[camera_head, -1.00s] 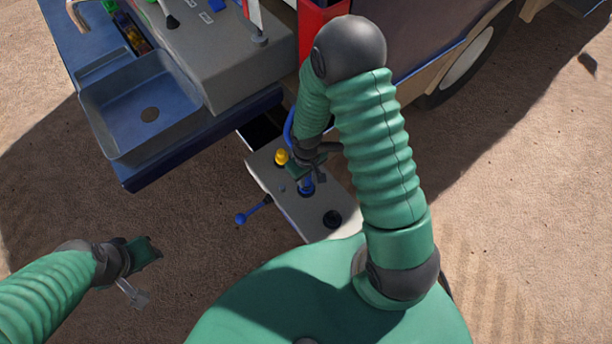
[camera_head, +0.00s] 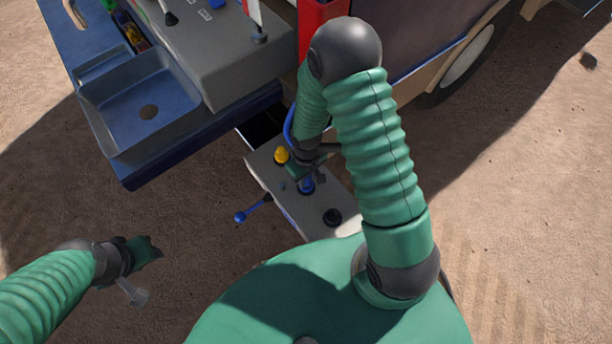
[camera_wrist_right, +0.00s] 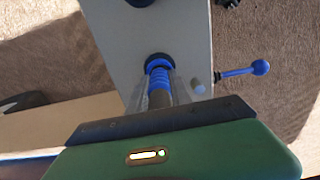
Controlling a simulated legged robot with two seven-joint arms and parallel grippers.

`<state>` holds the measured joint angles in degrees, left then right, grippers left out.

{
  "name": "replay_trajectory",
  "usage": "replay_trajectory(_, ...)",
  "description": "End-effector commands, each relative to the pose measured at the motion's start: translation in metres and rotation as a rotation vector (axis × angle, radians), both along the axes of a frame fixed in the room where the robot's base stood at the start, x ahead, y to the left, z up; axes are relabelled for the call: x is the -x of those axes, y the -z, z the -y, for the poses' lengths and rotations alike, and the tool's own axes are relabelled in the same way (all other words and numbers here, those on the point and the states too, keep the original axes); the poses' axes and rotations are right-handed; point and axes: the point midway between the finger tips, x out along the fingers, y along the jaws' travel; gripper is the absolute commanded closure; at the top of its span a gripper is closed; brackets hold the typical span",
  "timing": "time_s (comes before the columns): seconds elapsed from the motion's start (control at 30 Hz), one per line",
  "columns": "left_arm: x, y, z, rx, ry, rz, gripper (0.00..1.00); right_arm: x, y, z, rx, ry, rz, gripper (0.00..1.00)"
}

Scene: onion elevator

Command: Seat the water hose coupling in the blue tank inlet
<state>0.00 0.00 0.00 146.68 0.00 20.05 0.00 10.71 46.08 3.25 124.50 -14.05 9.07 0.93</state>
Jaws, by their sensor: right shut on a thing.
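The blue hose coupling (camera_wrist_right: 160,78) is between the fingers of my right gripper (camera_wrist_right: 160,85) in the right wrist view. Its far end meets a dark round inlet with a blue rim (camera_wrist_right: 158,58) on the grey panel. I cannot tell how deep it sits. In the head view my right gripper (camera_head: 308,174) is over the panel (camera_head: 297,212), with the blue inlet (camera_head: 306,187) just below it. The arm and hand partly hide the coupling. My left gripper (camera_head: 150,250) hangs empty over the sand at left; its jaw gap is unclear.
A yellow cap (camera_head: 281,155), a dark round port (camera_head: 332,217) and a blue-knobbed lever (camera_head: 252,210) are on or beside the panel. A blue sink (camera_head: 125,120) and counter stand at upper left. A vehicle wheel (camera_head: 470,60) is at upper right. Sand in front is clear.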

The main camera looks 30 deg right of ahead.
Motion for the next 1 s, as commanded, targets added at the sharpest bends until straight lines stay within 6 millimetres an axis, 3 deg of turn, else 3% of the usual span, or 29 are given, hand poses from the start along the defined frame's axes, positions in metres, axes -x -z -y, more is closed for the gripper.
replay_trajectory(0.2,0.000,0.000,0.000,0.000,0.000,0.000,0.64,0.000,0.000,0.000,0.000,0.000,0.001,1.00)
replay_trajectory(0.23,0.000,0.000,0.000,0.000,0.000,0.000,0.64,0.000,0.000,0.000,0.000,0.000,0.001,0.74)
replay_trajectory(0.43,0.000,0.000,0.000,0.000,0.000,0.000,0.64,0.000,0.000,0.000,0.000,0.000,0.000,0.50)
replay_trajectory(0.77,0.000,-0.001,0.000,0.000,0.000,0.000,0.64,0.000,-0.003,0.000,0.000,0.000,0.000,0.50)
replay_trajectory(0.87,0.000,-0.004,0.000,0.000,0.000,0.000,0.64,-0.001,-0.018,0.001,0.001,0.002,0.003,0.50)
replay_trajectory(1.0,0.000,-0.010,0.000,0.000,0.000,0.000,0.64,-0.001,-0.055,0.001,0.000,0.001,0.007,0.50)
